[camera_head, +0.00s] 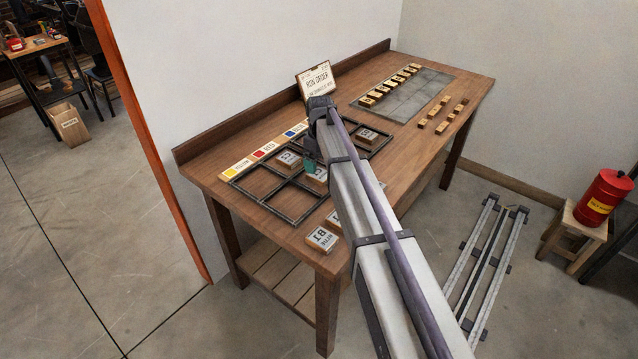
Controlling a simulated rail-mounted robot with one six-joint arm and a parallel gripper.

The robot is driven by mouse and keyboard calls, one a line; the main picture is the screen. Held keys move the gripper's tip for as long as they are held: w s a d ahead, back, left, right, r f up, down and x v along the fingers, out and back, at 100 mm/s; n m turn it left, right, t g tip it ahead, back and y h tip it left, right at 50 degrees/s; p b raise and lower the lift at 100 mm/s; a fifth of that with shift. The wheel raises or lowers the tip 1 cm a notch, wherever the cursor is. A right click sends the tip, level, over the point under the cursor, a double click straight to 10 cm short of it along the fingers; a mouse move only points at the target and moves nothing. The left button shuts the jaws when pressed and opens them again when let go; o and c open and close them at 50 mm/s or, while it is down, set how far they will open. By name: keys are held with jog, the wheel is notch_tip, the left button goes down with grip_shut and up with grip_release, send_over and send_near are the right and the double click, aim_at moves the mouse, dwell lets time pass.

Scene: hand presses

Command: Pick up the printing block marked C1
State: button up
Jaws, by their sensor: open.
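Several printing blocks with white tops lie on the wooden table. One block (289,160) sits in a compartment of the dark divided frame (268,204), just left of my gripper; its mark looks like a C, but I cannot read the number. Another block (318,175) is in the frame just below my gripper, partly hidden by the arm. A third block (368,135) is in the frame's far right part, its mark unclear. My gripper (310,164) is over the frame between the first two blocks, small and partly hidden by my arm. It holds nothing that I can see.
A block marked B1 (322,240) lies near the table's front edge, with another block (334,220) behind it. Colour labels (264,151) line the frame's back. A sign (317,81) stands behind the gripper. A grey slab (405,97) and several small wooden pieces (441,127) are at right.

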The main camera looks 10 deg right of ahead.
aim_at(319, 173)
notch_tip(319, 173, down, 5)
jog(key=b, duration=0.5)
jog(key=shift+a+f, duration=0.1)
jog(key=shift+f, duration=0.1)
jog(key=shift+r, duration=0.25)
jog(key=c, duration=1.1)
jog(key=shift+o, duration=0.2)
